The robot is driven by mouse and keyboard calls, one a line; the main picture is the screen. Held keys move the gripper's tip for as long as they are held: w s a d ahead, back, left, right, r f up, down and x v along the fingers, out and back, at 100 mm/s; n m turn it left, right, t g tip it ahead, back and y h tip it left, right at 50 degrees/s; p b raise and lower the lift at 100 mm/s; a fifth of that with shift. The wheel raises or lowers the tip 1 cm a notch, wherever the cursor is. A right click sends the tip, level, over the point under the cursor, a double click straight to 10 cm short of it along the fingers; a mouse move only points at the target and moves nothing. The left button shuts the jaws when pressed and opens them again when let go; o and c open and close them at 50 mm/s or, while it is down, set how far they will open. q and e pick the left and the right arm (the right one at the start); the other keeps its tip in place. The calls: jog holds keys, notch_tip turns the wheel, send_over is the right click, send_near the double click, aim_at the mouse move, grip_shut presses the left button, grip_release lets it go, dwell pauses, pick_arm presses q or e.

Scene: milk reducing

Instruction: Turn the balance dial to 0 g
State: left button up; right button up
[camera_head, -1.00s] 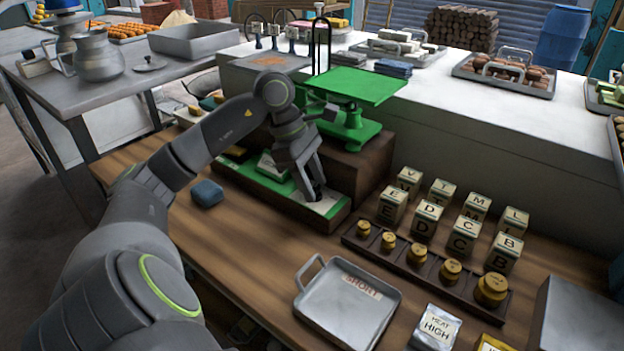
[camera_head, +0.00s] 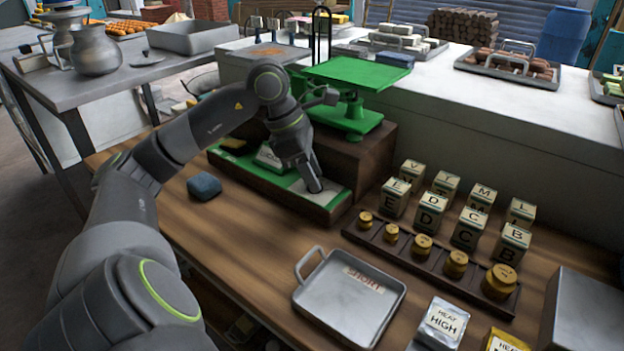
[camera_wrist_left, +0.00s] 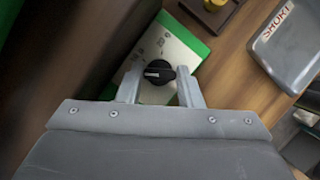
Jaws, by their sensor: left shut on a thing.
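The green balance (camera_head: 350,90) stands on a wooden block at the back of the wooden table. A green-edged tray or base (camera_head: 240,172) lies in front of it, with a pale dial plate (camera_head: 328,192) at its right end. My left gripper (camera_head: 316,188) points down at this plate. In the left wrist view the black dial knob (camera_wrist_left: 157,74) sits between the two fingers of my left gripper (camera_wrist_left: 160,82), which are shut on it. My right gripper is not in view.
A metal tray marked SHORT (camera_head: 350,295) lies in front. A rack of brass weights (camera_head: 422,245) and several lettered blocks (camera_head: 433,210) stand to the right. A blue cloth-like block (camera_head: 204,187) lies left of the base. Bare tabletop (camera_head: 250,240) lies between.

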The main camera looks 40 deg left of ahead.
pick_arm(q)
jog(key=n+t+y+b, duration=0.1)
jog(key=n+b, duration=0.1)
jog(key=n, duration=0.1)
jog(key=shift+d+n, duration=0.1)
jog(key=shift+n, duration=0.3)
jog(key=shift+n+y+b, duration=0.3)
jog(key=shift+n+b, duration=0.05)
jog(key=shift+n, duration=0.45)
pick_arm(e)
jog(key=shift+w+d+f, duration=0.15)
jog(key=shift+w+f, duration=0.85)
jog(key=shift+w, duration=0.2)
pick_arm(q)
jog(key=o, duration=0.7)
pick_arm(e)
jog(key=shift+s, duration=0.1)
pick_arm(q)
jog(key=shift+s+r, duration=0.1)
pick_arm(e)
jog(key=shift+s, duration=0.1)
